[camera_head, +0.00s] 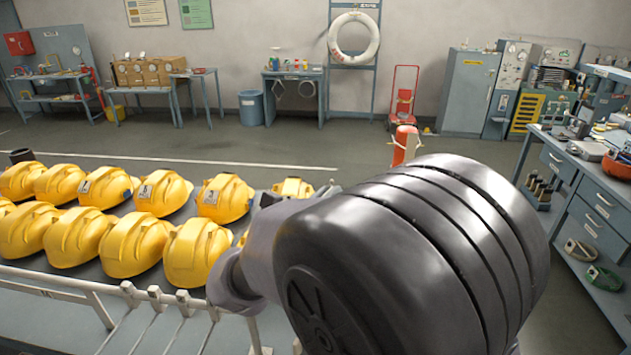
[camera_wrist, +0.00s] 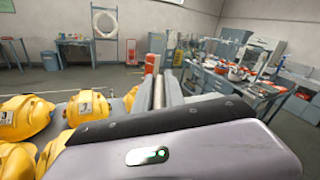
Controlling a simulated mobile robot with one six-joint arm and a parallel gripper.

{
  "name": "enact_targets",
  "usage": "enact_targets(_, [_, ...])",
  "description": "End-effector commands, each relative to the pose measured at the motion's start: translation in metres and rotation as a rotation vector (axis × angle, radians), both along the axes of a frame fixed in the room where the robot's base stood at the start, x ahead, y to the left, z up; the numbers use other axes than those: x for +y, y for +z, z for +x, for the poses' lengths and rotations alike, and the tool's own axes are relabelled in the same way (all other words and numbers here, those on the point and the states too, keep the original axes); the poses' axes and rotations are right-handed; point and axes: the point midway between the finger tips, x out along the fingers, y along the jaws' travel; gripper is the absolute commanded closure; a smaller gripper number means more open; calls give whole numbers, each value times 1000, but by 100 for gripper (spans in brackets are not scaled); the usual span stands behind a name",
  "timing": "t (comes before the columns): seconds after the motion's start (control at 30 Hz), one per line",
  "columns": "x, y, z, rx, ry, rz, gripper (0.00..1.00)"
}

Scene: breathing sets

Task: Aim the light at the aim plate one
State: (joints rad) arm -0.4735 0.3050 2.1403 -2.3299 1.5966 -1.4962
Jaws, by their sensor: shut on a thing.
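In the wrist view my gripper (camera_wrist: 161,88) points ahead over the floor, its grey fingers closed around a slim pale rod-like thing (camera_wrist: 158,94). I cannot tell for sure whether this is the light. No beam or lit spot shows. I cannot make out a marked aim plate one. Small plates show on some yellow helmets, such as this helmet (camera_head: 163,194).
Rows of yellow helmets (camera_head: 137,246) lie on a table to the left, behind a pale rail (camera_head: 128,293). A red post (camera_head: 405,147) stands beyond. A cluttered blue workbench (camera_head: 588,165) is at right. A red hand truck (camera_head: 403,92) and lifebuoy (camera_head: 354,38) are at the back. Open floor lies between.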

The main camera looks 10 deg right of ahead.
Motion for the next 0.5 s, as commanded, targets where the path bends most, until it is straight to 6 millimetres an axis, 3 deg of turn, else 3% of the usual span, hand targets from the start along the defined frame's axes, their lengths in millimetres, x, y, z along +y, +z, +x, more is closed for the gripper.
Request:
enact_targets(0.13, [0, 0, 0, -2, 2, 0, 100])
enact_targets(0.17, [0, 0, 0, -2, 2, 0, 80])
enact_targets(0.23, [0, 0, 0, -2, 2, 0, 66])
enact_targets(0.5, [0, 0, 0, -3, 1, 0, 64])
